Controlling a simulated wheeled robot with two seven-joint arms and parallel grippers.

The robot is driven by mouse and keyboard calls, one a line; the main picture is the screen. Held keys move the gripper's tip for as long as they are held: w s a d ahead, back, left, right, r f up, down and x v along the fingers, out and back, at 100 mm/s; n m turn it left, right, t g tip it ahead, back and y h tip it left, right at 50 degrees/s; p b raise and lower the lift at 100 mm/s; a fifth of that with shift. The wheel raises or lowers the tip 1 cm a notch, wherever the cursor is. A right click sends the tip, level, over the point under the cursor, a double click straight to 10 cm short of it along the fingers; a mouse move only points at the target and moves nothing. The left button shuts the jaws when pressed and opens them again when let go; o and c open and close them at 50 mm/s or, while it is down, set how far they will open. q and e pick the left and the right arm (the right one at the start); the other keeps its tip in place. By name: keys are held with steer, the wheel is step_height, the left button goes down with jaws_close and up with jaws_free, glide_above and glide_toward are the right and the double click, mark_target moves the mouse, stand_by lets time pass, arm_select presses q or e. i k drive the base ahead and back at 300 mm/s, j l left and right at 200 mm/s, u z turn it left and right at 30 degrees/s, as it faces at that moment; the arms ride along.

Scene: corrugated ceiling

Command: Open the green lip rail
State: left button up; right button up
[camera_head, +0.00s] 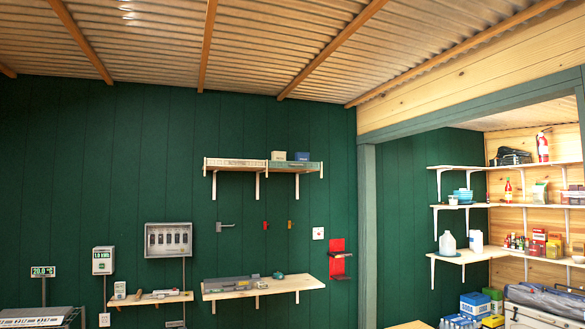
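A wall shelf (262,172) on white brackets hangs high on the dark green plank wall, left of the wide opening. The right part of its front edge carries a grey-green lip rail (294,165), which looks upright along the edge. A paler rail (235,163) runs along the left part. A tan box (278,155) and a blue box (302,156) stand behind the green rail, their lower parts hidden. The rail's hinge or catch is too small to make out. Neither of my grippers is in view.
Below, a wooden shelf (300,284) holds tools. A grey handle (225,226) and a red panel (337,262) are on the wall. Meter boxes hang at left. A teal post (367,235) edges an alcove with stocked shelves (460,206) at right. Crates stand low right.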

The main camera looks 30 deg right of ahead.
mark_target(272, 163)
steer(key=i+l+z, duration=0.9)
steer(key=i, duration=0.55)
steer(key=i+z, duration=0.45)
steer(key=i, duration=1.45)
steer(key=i+l, duration=0.1)
steer(key=i, duration=0.85)
steer(key=j+u, duration=0.05)
